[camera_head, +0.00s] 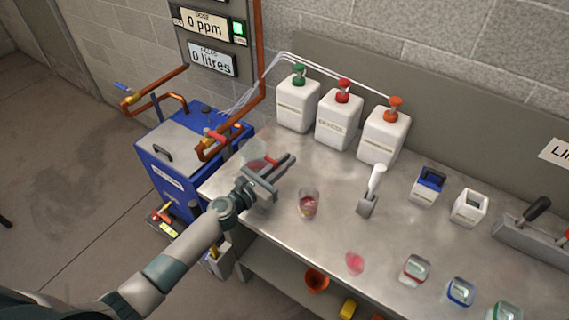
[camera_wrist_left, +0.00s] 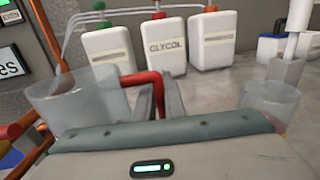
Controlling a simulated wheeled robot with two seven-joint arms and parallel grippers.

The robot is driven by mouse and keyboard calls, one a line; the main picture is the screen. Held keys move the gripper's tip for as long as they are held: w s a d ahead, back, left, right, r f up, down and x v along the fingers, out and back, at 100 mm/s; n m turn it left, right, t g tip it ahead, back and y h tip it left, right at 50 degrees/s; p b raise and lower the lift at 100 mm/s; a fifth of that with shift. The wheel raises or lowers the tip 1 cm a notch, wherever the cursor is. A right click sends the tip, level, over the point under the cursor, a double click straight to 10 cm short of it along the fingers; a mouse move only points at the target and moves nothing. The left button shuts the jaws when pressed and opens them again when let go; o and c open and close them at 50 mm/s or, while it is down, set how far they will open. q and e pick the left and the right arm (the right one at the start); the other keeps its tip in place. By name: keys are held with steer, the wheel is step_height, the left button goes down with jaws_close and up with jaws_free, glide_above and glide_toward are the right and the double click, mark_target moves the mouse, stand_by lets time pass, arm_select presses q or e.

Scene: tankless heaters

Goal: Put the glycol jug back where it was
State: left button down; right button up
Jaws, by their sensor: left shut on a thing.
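A clear jug (camera_head: 254,157) with a red handle and some pinkish liquid is at the left end of the steel bench. It also shows at the left of the left wrist view (camera_wrist_left: 72,98). My left gripper (camera_head: 284,166) is shut on the jug's red handle (camera_wrist_left: 142,78), which stands between its fingers. I cannot tell whether the jug touches the bench. A white canister labelled GLYCOL (camera_head: 339,121), with a red cap, stands behind at the wall; its label reads clearly in the left wrist view (camera_wrist_left: 165,58). My right gripper is not in view.
A clear beaker (camera_head: 308,204) with reddish liquid stands right of my gripper. Other white canisters with green (camera_head: 297,107) and orange (camera_head: 384,137) caps flank the glycol one. A pink spot (camera_head: 354,263) lies on the bench (camera_head: 330,236). A blue unit (camera_head: 180,160) stands left.

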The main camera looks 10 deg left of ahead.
arm_select(q)
steer(key=shift+f, duration=0.15)
steer(key=c, duration=1.8)
jaws_free()
steer(key=shift+c, duration=0.2)
steer(key=shift+r, duration=0.25)
steer(key=b+v, duration=0.2)
steer(key=v, duration=0.8)
steer(key=shift+s+f, duration=0.15)
steer(key=shift+f, duration=0.05)
steer(key=shift+v, duration=0.85)
steer(key=shift+r, duration=0.1)
